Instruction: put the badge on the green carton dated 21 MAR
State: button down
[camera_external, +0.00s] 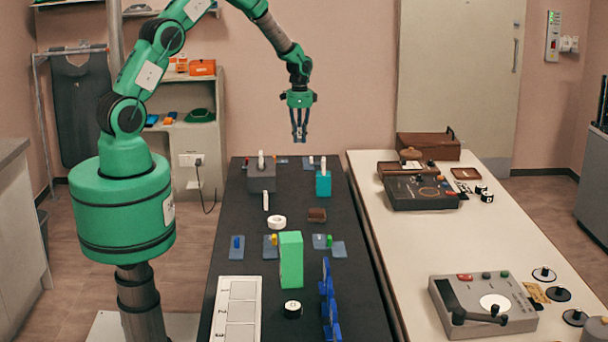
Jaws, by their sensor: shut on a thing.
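My gripper (300,138) hangs high above the far part of the black table, pointing down. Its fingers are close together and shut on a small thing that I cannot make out. A tall green carton (291,260) stands upright in the near half of the black table, well below and nearer than my gripper. No date can be read on it from here. A smaller teal block (323,184) stands at the far right of the table. I cannot pick out the badge for certain.
On the black table (225,215) are a grey block (262,178), a white roll (277,222), a brown block (317,215), flat blue-grey pieces, a numbered white tray (237,310) and upright blue pieces (329,303). The white table (470,240) at right bears devices.

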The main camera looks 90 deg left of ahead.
notch_tip(320, 180, up, 9)
jog(key=w+d+r+m, duration=0.1)
jog(key=d+m, duration=0.3)
jog(key=d, duration=1.4)
jog(key=w+d+r+m, duration=0.1)
jog(key=w+d+m, duration=0.15)
jog(key=d, duration=1.55)
jog(key=s+d+m, duration=0.3)
jog(key=s+d, duration=0.1)
jog(key=d, duration=0.5)
jog(key=s+d+m, duration=0.3)
jog(key=s+d, duration=0.2)
jog(key=d, duration=0.4)
jog(key=s+d+f+m+b, duration=0.15)
jog(key=s+d+m, duration=0.35)
jog(key=s+d, duration=0.8)
notch_tip(320, 180, down, 6)
jog(key=s, duration=0.2)
jog(key=shift+a, duration=0.15)
jog(key=shift+w+r, duration=0.1)
jog(key=shift+w, duration=0.05)
send_over(286, 236)
jog(key=shift+f, duration=0.7)
